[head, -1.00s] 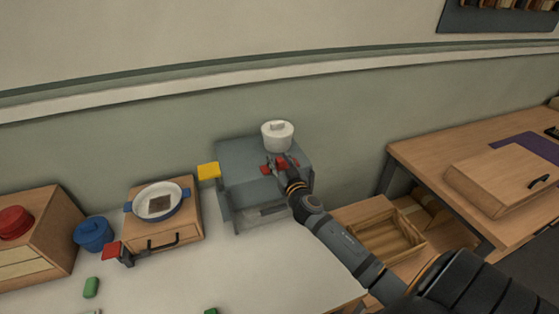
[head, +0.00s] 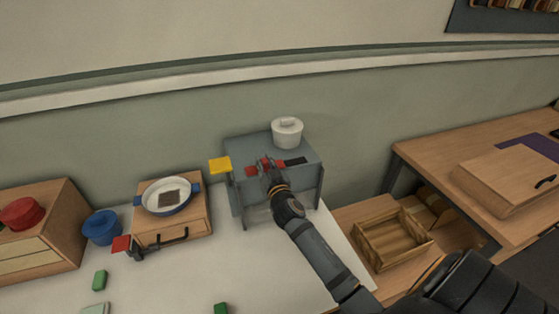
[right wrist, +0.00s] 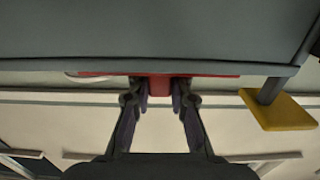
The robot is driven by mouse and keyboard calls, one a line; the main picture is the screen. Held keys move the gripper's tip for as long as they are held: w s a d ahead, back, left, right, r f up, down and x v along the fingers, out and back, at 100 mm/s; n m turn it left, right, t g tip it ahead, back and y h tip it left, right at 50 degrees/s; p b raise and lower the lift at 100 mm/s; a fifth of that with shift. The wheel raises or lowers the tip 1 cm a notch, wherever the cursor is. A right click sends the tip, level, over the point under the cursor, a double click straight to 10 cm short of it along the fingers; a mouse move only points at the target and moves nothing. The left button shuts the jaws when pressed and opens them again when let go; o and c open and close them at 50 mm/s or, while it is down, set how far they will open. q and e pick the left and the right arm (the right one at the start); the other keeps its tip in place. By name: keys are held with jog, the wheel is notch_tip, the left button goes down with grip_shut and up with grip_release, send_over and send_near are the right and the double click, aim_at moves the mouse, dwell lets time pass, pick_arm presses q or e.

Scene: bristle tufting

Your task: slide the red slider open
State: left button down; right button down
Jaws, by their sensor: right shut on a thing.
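The red slider (head: 252,171) lies on top of the grey box (head: 245,148), left of a dark slot (head: 295,161) that shows open in the top. My right gripper (head: 267,167) is shut on the slider's raised red grip. In the right wrist view, the two fingertips (right wrist: 160,101) close on the red grip (right wrist: 159,86) from both sides, in front of the grey box face (right wrist: 150,35). The fingers partly hide the slider in the head view.
A white lidded pot (head: 287,131) stands on the box behind the slot. A yellow paddle (head: 220,165) sticks out at the box's left. A pan (head: 153,201) on a wooden drawer unit and a blue pot (head: 102,228) stand further left. An open wooden crate (head: 365,232) is at right.

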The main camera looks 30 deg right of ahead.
aim_at(256, 169)
jog(key=shift+w+a+f, duration=0.1)
jog(key=shift+w+a, duration=0.05)
jog(key=shift+a, duration=0.45)
jog(key=shift+w+a, duration=0.15)
jog(key=shift+a, duration=0.45)
jog(key=c, duration=1.6)
grip_release()
jog(key=shift+c, duration=0.2)
jog(key=o, duration=0.4)
jog(key=shift+a, duration=0.3)
pick_arm(q)
jog(key=shift+d+f, duration=0.15)
pick_arm(e)
jog(key=shift+o, duration=0.2)
jog(key=shift+d, duration=0.1)
jog(key=shift+s, duration=0.15)
jog(key=v, duration=1.1)
jog(key=shift+s, duration=0.3)
